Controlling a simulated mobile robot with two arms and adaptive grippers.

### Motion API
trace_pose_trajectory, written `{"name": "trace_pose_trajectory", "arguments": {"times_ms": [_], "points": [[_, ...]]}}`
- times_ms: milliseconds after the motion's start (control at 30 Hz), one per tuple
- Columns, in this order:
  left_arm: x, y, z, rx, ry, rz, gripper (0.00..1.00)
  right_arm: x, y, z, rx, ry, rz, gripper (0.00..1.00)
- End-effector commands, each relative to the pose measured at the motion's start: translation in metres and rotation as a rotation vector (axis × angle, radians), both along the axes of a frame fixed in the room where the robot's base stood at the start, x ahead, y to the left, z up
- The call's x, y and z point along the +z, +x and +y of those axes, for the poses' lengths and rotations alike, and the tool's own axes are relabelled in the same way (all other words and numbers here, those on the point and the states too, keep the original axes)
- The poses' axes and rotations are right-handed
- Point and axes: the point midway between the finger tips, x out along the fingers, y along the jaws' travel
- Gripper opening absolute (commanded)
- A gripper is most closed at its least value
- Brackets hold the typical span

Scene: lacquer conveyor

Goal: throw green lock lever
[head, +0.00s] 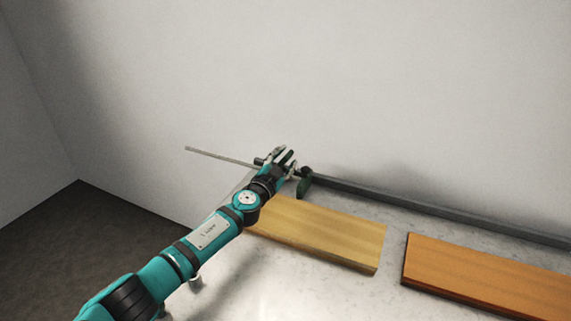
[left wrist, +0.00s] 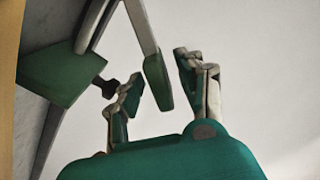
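A lever with a green grip (left wrist: 157,82) on a pale flat bar shows in the left wrist view. The grip lies between the two spread fingers of my left gripper (left wrist: 160,75), with a gap visible on both sides. How deep it sits between them I cannot tell. A green block (left wrist: 60,72) with a dark knob stands left of the fingers. In the head view my left gripper (head: 283,159) is at the far end of the rail and hides most of the lever. A dark green part (head: 304,186) shows just right of it. My right gripper is not in view.
A thin pale rod (head: 220,157) sticks out left of the gripper. A yellow wooden board (head: 325,235) and an orange wooden board (head: 485,277) lie on the pale surface (head: 270,285). A grey rail (head: 430,208) runs along the back, before a bare wall.

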Motion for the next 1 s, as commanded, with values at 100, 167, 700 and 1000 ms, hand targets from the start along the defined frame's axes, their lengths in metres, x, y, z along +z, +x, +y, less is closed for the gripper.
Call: {"name": "trace_pose_trajectory", "arguments": {"times_ms": [100,167,700,1000], "points": [[-0.0001,0.0051,-0.0022,0.000,-0.001,0.000,0.38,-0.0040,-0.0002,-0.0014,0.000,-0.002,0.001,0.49],[0.0002,0.0062,-0.0026,-0.001,-0.001,0.001,0.38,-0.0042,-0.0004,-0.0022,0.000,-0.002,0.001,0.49],[0.0004,0.0061,-0.0025,0.000,0.000,0.002,0.01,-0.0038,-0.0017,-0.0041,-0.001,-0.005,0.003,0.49],[0.0000,0.0060,-0.0026,0.000,0.000,0.002,0.00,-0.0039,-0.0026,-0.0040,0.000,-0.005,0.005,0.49]]}}
